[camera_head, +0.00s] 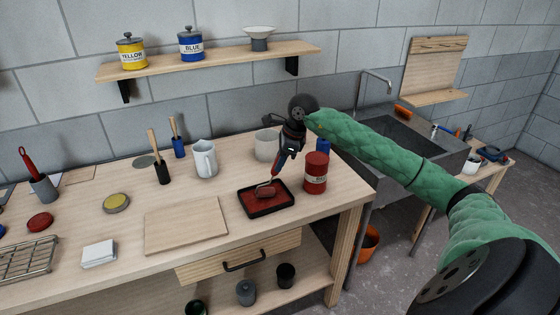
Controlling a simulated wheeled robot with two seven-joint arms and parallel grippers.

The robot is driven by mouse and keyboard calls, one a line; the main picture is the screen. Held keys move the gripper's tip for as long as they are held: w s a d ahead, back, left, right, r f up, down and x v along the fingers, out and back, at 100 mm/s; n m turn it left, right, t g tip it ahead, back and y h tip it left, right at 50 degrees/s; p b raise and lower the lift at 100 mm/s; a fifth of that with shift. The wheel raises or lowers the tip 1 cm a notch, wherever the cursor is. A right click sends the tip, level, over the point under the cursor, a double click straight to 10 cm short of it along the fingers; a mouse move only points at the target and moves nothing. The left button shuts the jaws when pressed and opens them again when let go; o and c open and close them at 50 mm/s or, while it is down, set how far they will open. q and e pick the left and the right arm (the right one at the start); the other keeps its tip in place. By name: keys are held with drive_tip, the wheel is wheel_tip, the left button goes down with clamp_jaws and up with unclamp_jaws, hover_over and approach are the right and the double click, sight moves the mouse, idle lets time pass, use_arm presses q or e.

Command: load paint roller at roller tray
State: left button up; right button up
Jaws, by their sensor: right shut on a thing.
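The roller tray (251,210) is a shallow black tray with red paint in it, near the right front of the wooden workbench. The paint roller (266,192) has a red, paint-coloured head that sits low in the tray; whether it touches the paint is hard to tell. My right gripper (278,160) is above the tray, shut on the roller's handle, which hangs down from it. The green-sleeved right arm reaches in from the right. My left gripper is not in view.
A red can (316,173) stands close right of the tray. A translucent container (266,145) and white jug (205,158) stand behind. A wooden board (186,226) lies left of the tray. The sink (410,130) is at right; a shelf (210,62) holds paint cans.

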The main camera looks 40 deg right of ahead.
drive_tip(key=shift+r+p, duration=0.7)
drive_tip(key=shift+r, duration=2.75)
